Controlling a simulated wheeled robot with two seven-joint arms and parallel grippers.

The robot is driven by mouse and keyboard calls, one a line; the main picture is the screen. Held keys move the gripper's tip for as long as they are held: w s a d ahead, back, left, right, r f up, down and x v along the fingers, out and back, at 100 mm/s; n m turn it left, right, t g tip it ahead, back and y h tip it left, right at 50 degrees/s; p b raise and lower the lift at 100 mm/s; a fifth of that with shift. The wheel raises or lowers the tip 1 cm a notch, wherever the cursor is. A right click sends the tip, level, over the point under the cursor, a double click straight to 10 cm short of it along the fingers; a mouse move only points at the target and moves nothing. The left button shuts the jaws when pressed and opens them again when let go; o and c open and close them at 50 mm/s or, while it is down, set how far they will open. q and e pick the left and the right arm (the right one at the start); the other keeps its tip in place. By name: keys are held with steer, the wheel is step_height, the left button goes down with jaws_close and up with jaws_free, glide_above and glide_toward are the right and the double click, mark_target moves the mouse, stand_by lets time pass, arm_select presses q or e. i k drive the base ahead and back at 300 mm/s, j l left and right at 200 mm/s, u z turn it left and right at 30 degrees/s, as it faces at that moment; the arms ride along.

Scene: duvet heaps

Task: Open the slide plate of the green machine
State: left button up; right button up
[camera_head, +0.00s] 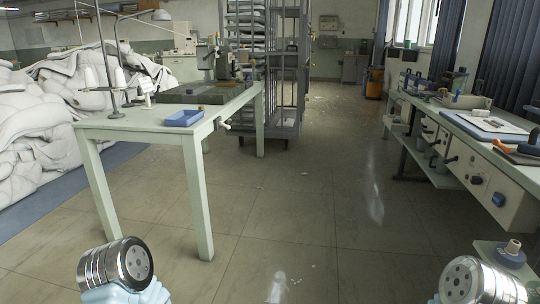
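A dark grey-green machine stands on the far half of the pale green table (130,123) at the left. Its flat bed (203,93) lies on the tabletop, and its upright head (223,64) rises behind. A slide plate cannot be made out at this distance. Metal joints of my left and right arms show at the bottom left and bottom right corners, well short of the table. Neither gripper is in view.
White duvet heaps (45,110) lie left. A wheeled rack (270,75) stands behind. A cluttered workbench (470,122) stands right.

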mark_target(189, 92)
steer(key=i+j+u, duration=0.1)
steer(key=i, duration=0.45)
steer(key=i+j+u, duration=0.15)
steer(key=i+j, duration=0.15)
steer(key=i, duration=0.2)
steer(key=i+j, duration=0.15)
steer(key=j, duration=0.2)
steer(key=i+j, duration=0.15)
steer(key=j, duration=0.15)
steer(key=i+j, duration=0.15)
steer(key=j, duration=0.2)
steer(key=i+j+u, duration=0.1)
steer(key=j, duration=0.2)
